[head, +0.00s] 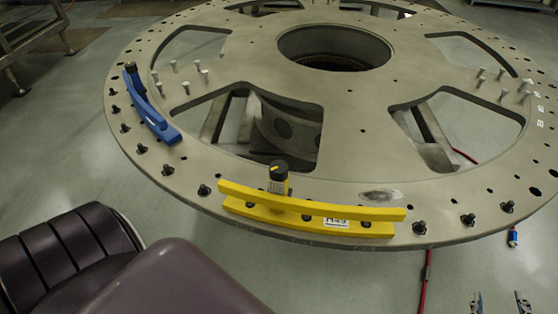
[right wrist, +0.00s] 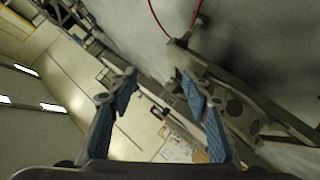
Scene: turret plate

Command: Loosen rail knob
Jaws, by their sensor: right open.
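A yellow rail (head: 310,210) lies along the near rim of the round grey turret plate (head: 365,150). My right gripper (head: 500,304) is at the bottom right, apart from the plate and both rails. In the right wrist view the fingers (right wrist: 157,78) stand apart with blue pads, nothing between them. My left gripper is not in view.
Several dark bolts (head: 468,219) line the plate's rim, and grey pegs (head: 481,73) stand in clusters. The plate has large cutouts and a round centre hole (head: 333,48). A red cable (head: 424,284) hangs below the near edge. A small blue fitting (head: 513,238) shows near the right edge.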

